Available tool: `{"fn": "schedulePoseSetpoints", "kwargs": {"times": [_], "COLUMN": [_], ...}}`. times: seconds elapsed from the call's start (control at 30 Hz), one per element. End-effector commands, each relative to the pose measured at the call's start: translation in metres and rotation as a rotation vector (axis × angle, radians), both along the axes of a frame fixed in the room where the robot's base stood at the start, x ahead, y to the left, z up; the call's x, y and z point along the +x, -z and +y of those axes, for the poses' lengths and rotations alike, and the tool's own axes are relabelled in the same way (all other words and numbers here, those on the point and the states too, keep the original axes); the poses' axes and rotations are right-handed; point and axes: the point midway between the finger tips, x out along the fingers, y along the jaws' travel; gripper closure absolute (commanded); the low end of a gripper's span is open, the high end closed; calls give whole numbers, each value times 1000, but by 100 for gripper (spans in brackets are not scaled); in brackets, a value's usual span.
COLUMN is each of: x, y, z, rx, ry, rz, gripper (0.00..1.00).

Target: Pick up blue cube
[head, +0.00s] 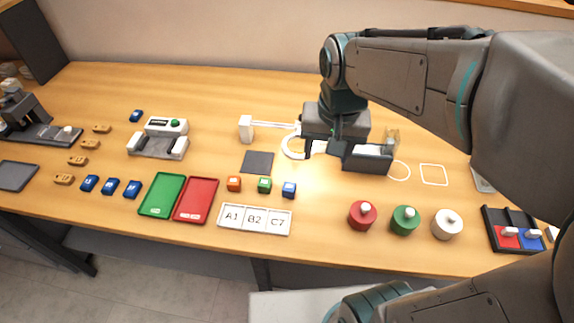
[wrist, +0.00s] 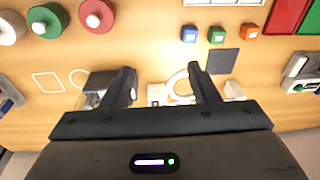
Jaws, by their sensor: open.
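The blue cube (head: 289,189) sits on the table at the right end of a row with a green cube (head: 264,185) and an orange cube (head: 233,184). In the wrist view the blue cube (wrist: 189,34) is at the top, beyond my fingertips and a little right of centre. My gripper (head: 325,149) is above the table, behind and to the right of the blue cube in the head view. In the wrist view my gripper (wrist: 161,70) has its two fingers wide apart with nothing between them.
A white label tray (head: 254,219) lies in front of the cubes. Red (head: 196,200) and green (head: 161,195) trays lie left. A dark square pad (head: 257,162) lies behind. Red, green and white knobbed discs (head: 405,220) stand right. A dark box (head: 367,160) is beside my gripper.

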Motion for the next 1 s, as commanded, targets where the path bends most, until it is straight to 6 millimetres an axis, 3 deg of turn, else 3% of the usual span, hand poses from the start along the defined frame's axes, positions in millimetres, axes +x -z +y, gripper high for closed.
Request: {"fn": "schedulePoseSetpoints", "kwargs": {"times": [0.03,0.1,0.33,0.57,0.8,1.0], "x": [13,26,53,58,56,57], "y": [15,25,47,65,112,134], "z": [13,28,64,71,70,70], "rx": [0,-2,-21,-27,-28,-26], "ry": [16,52,132,153,153,152], "rz": [30,62,126,140,142,139], "gripper": [45,45,45,45,45,45]}}
